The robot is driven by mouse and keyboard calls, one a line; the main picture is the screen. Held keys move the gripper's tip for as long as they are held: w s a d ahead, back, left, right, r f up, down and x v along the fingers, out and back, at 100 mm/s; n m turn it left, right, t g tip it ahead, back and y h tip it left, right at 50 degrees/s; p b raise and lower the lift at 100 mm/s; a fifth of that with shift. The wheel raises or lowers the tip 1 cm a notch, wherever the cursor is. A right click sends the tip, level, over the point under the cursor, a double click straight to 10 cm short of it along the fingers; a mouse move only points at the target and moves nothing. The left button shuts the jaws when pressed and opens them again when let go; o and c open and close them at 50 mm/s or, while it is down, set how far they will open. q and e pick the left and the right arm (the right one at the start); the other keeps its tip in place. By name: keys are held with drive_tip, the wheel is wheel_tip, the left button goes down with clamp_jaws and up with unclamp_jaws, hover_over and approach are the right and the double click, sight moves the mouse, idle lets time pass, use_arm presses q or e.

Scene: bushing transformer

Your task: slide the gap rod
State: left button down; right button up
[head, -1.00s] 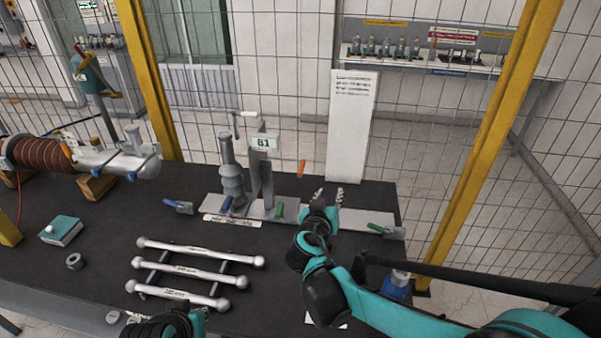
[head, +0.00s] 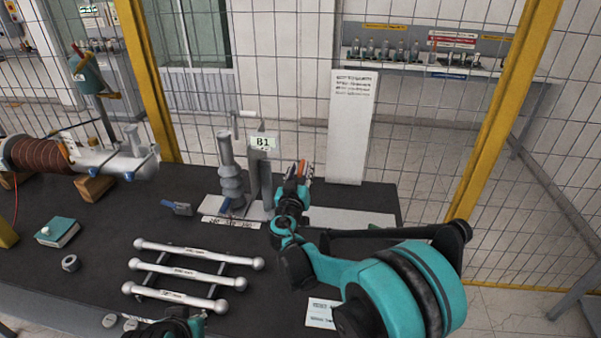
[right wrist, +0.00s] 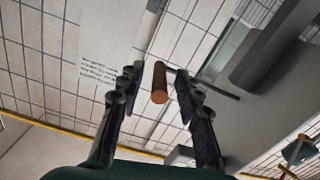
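A short orange-brown rod (right wrist: 160,84), which I take to be the gap rod, shows end-on in the right wrist view, between my right gripper's fingers. Clear space shows on both sides of it. My right gripper (right wrist: 158,76) is open around or just behind it; the depth is unclear. In the head view the right gripper (head: 305,171) is beside the grey post with the B1 label (head: 262,142), on its right, and largely covers the rod. My left gripper (head: 182,327) is at the bottom edge, partly cut off; its fingers are unclear.
A grey ribbed insulator (head: 231,178) stands left of the post on a light base plate (head: 350,217). A white text panel (head: 351,125) stands behind. Silver ball-ended rods (head: 178,272) lie on a rack at the front. A blue-handled clamp (head: 177,207) is at the left.

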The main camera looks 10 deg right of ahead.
drive_tip(key=shift+c, duration=0.2)
clamp_jaws()
drive_tip(key=s+d, duration=0.2)
drive_tip(key=d, duration=0.5)
drive_tip(key=shift+d, duration=0.3)
drive_tip(key=shift+o, duration=0.2)
unclamp_jaws()
